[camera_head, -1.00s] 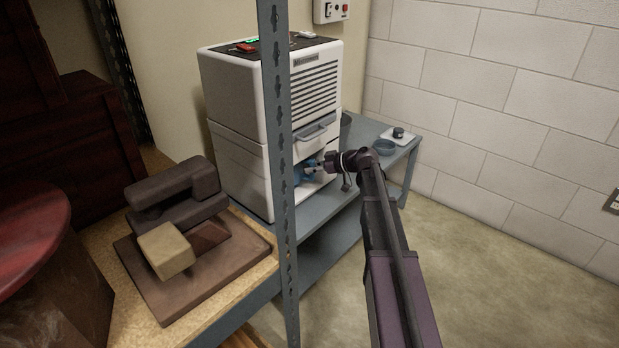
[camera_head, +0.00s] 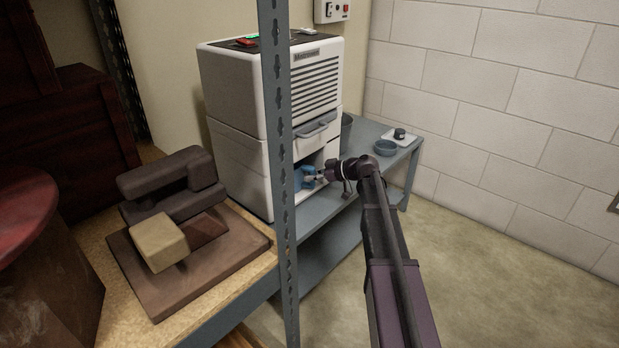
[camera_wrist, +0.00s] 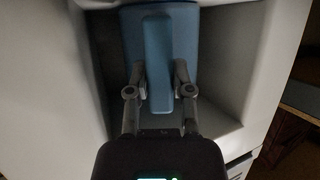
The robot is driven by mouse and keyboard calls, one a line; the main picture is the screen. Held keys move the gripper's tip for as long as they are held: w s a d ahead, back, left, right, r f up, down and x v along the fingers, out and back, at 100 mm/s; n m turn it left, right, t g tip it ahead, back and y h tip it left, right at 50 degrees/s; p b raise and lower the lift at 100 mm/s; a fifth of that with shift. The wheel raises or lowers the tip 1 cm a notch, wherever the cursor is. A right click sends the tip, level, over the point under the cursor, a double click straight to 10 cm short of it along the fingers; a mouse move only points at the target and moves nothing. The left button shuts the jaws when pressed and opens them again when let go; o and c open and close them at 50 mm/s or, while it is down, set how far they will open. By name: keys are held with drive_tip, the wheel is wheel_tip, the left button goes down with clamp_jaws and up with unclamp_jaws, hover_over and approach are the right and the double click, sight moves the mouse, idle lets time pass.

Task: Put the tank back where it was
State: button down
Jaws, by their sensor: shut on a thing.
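The tank is a blue box-like part with a raised grip bar (camera_wrist: 158,65). In the wrist view it sits in the recess of the white machine, and in the head view only a small blue piece of it (camera_head: 308,172) shows in the machine's lower opening. My gripper (camera_wrist: 158,88) is shut on the tank's bar, one finger on each side. In the head view my gripper (camera_head: 318,176) is at the opening of the white dehumidifier-like machine (camera_head: 235,95). The tank's far end is hidden inside the machine, so I cannot tell how deep it sits.
A grey metal shelf post (camera_head: 279,120) stands in front of the machine. Brown blocks (camera_head: 170,205) lie on the left shelf. The floor at right is clear.

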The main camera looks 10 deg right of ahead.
drive_tip(key=c, duration=1)
unclamp_jaws()
drive_tip(key=shift+f, duration=0.15)
drive_tip(key=o, duration=0.5)
drive_tip(key=shift+r, duration=0.25)
drive_tip(key=p+v, duration=0.4)
drive_tip(key=v, duration=0.8)
